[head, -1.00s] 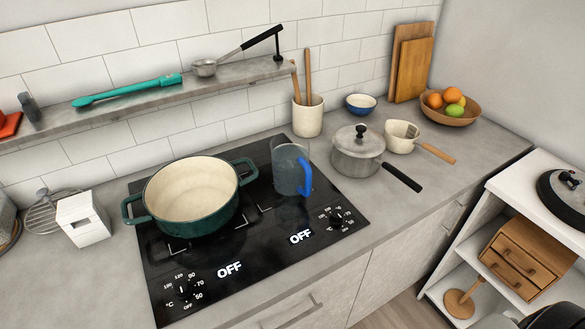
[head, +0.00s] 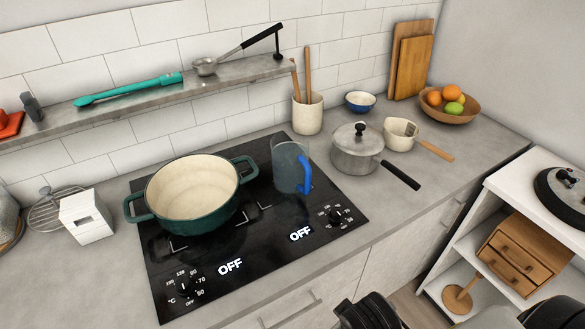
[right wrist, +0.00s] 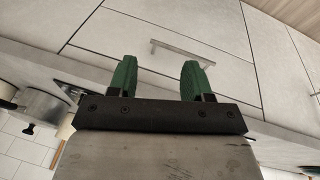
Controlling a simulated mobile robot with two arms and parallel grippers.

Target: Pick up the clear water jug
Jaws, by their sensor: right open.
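The clear water jug (head: 287,167) stands upright on the black cooktop, to the right of the green pot. Its blue handle (head: 306,175) faces right. My right gripper (right wrist: 156,75) is open and empty in the right wrist view, with its two green fingers apart in front of cabinet fronts. It is well away from the jug, which the right wrist view does not clearly show. Black parts of my arm show at the bottom right of the head view. My left gripper is in neither view.
The green pot (head: 193,193) stands close to the jug's left. A lidded grey saucepan (head: 357,152) stands to its right, its black handle pointing toward the counter front. A utensil crock (head: 308,115) is behind. Bare counter lies right of the cooktop. A white shelf unit (head: 520,172) stands at right.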

